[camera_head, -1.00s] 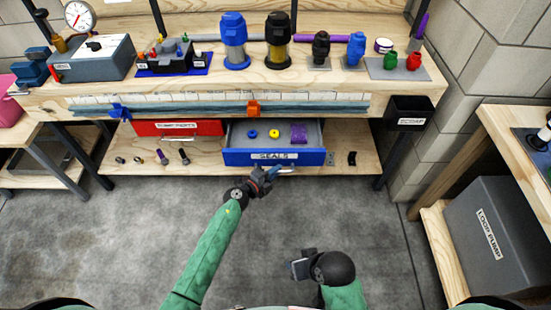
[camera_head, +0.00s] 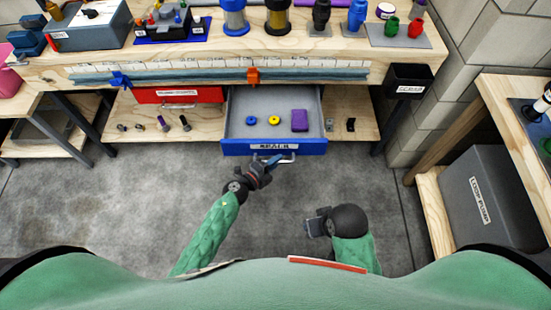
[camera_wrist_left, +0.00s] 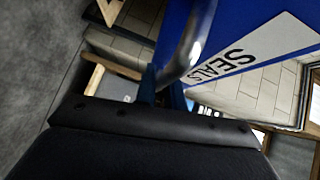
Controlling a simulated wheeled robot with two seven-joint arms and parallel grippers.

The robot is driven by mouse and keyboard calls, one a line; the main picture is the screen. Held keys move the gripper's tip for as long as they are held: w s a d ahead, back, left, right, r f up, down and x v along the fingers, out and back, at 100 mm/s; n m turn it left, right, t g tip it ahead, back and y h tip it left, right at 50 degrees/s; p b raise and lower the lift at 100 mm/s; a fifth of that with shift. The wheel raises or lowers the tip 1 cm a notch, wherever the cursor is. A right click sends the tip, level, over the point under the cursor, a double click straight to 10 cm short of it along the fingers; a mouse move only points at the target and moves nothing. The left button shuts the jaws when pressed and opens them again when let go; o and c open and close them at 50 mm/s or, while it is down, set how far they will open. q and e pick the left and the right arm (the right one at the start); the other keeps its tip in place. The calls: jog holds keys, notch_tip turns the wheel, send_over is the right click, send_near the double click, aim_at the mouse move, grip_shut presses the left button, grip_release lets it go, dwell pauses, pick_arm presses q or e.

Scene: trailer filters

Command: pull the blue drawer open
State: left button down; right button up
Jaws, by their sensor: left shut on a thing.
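The blue drawer (camera_head: 235,149) under the workbench is pulled out, with its grey inside in view. It holds a blue ring (camera_head: 251,121), a yellow ring (camera_head: 274,120) and a purple block (camera_head: 299,120). Its front carries a SEALS label, which shows large in the left wrist view (camera_wrist_left: 235,60). My left gripper (camera_head: 270,162) is shut on the drawer's metal handle (camera_head: 287,160); the curved handle also shows in the left wrist view (camera_wrist_left: 188,45), at the blue fingertips. My right gripper (camera_head: 312,226) hangs apart over the floor; its finger gap cannot be made out.
A shut red drawer (camera_head: 180,96) is left of the blue one. A black bin (camera_head: 409,80) hangs at the bench's right end. A side table (camera_head: 500,120) with a grey case (camera_head: 490,210) stands at right. The floor between is clear.

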pick_arm(q)
jog(key=c, duration=1.5)
grip_release()
